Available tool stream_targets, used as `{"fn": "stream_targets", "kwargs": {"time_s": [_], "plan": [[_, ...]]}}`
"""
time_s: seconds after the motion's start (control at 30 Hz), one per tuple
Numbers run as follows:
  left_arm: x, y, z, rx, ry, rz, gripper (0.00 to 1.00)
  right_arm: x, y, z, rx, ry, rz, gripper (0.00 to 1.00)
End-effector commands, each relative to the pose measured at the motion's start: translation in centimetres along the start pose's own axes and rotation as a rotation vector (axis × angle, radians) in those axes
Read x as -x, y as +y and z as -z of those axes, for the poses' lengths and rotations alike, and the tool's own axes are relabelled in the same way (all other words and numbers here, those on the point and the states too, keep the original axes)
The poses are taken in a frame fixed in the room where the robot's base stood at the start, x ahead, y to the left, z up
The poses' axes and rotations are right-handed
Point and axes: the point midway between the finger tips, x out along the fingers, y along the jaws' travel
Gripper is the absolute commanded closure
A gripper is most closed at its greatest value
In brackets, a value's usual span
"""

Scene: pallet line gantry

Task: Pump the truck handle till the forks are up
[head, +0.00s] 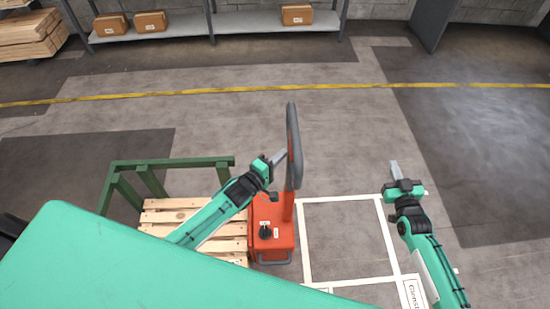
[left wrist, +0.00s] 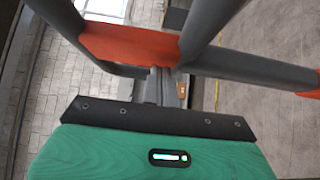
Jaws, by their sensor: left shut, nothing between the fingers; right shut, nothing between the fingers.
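The pallet truck (head: 272,240) is orange-red, with a tall handle (head: 293,140) that stands nearly upright and ends in a grey loop. The handle also shows close up in the left wrist view (left wrist: 130,45), with its orange middle and grey bars. My left gripper (head: 281,157) is shut and empty, its tip just left of the handle loop; I cannot tell whether it touches. My right gripper (head: 394,168) is shut and empty, well to the right of the handle over open floor. The forks are hidden under the wooden pallet (head: 160,217).
A green frame (head: 175,163) stands around the pallet. A white-taped rectangle (head: 345,199) with a floor sign (head: 413,292) lies right of the truck. A yellow line (head: 230,90) crosses the floor. Behind it stands a shelf (head: 240,23) with brown boxes. The floor ahead is clear.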

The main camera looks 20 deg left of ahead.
Motion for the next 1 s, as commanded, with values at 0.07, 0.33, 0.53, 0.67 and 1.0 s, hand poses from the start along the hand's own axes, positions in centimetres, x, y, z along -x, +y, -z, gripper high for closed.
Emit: {"fn": "stream_targets", "kwargs": {"time_s": [0.07, 0.33, 0.53, 0.67, 1.0], "plan": [[-0.2, 0.0, -0.1, 0.000, 0.001, 0.001, 1.00, 0.0, 0.0, 0.0, 0.000, 0.000, 0.000, 1.00], [-0.2, 0.0, -0.2, 0.000, 0.001, 0.001, 1.00, 0.0, 0.0, 0.0, 0.000, 0.000, 0.000, 1.00], [-1.2, 0.1, -1.2, 0.004, 0.001, -0.001, 1.00, 0.0, 0.0, 0.0, 0.000, 0.000, 0.000, 1.00], [-2.4, 0.2, -2.4, 0.003, 0.001, -0.001, 1.00, 0.0, 0.0, 0.0, 0.000, 0.000, 0.000, 1.00], [-2.5, 0.2, -2.5, 0.000, 0.000, 0.000, 1.00, 0.0, 0.0, 0.0, 0.000, 0.000, 0.000, 0.86]]}}
